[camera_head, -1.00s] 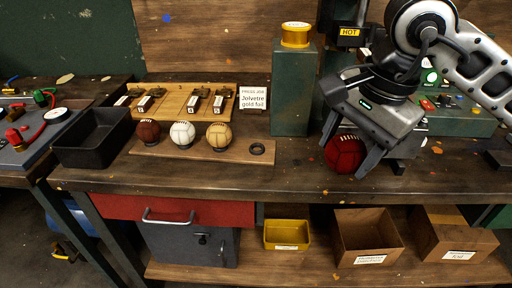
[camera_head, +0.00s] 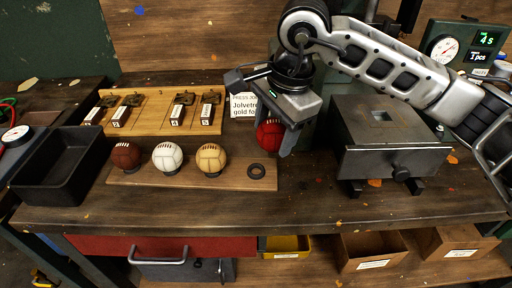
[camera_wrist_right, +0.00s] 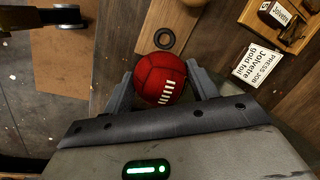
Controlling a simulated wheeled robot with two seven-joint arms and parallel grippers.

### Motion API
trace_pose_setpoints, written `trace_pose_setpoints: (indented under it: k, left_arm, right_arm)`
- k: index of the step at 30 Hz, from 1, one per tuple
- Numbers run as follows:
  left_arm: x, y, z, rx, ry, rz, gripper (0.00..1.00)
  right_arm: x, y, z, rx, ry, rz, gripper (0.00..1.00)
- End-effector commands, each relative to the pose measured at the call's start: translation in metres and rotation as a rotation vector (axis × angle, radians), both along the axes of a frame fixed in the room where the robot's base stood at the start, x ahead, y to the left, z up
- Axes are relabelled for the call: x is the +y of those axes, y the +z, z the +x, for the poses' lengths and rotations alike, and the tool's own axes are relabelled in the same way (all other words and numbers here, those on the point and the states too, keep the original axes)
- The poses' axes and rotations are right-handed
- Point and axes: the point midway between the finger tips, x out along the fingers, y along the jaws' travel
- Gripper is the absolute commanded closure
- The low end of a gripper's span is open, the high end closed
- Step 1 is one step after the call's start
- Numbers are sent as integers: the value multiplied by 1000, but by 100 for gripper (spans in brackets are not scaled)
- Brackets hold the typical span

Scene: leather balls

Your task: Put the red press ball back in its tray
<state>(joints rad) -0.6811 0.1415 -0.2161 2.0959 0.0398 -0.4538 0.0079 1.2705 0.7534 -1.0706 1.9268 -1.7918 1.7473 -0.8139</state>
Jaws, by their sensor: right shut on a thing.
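The red press ball (camera_head: 269,135) has pale lacing. My right gripper (camera_head: 272,140) is shut on it and holds it above the bench, behind and a little right of the wooden ball tray's right end. In the right wrist view the red ball (camera_wrist_right: 160,78) sits between both fingers. The wooden tray (camera_head: 228,181) holds a dark brown ball (camera_head: 125,155), a white ball (camera_head: 167,157) and a tan ball (camera_head: 210,158) in a row. An empty black ring (camera_head: 256,171) lies at its right end; the ring also shows in the right wrist view (camera_wrist_right: 164,38). My left gripper is not in view.
A black open bin (camera_head: 62,165) stands left of the tray. A wooden board (camera_head: 150,118) with several labelled stamps lies behind it, beside a partly hidden press job card (camera_head: 243,105). A heavy metal block with a knob (camera_head: 390,140) stands to the right. The bench front is clear.

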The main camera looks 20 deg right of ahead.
Motion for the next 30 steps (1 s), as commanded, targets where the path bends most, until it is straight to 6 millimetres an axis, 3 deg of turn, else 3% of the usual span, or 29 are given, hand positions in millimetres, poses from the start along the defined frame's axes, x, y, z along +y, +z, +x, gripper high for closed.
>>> trace_pose_setpoints:
  k: [3,7,14,20,30]
  left_arm:
    - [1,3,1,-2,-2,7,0]
    - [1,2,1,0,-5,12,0]
    - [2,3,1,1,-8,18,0]
    - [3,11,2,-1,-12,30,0]
    - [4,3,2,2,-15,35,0]
  right_arm:
    - [11,-21,12,5,0,-1,71]
    - [17,-34,20,2,-1,0,71]
    - [24,-47,29,3,0,-2,71]
    - [24,-74,28,3,-1,-2,71]
    - [24,-81,29,0,0,-1,71]
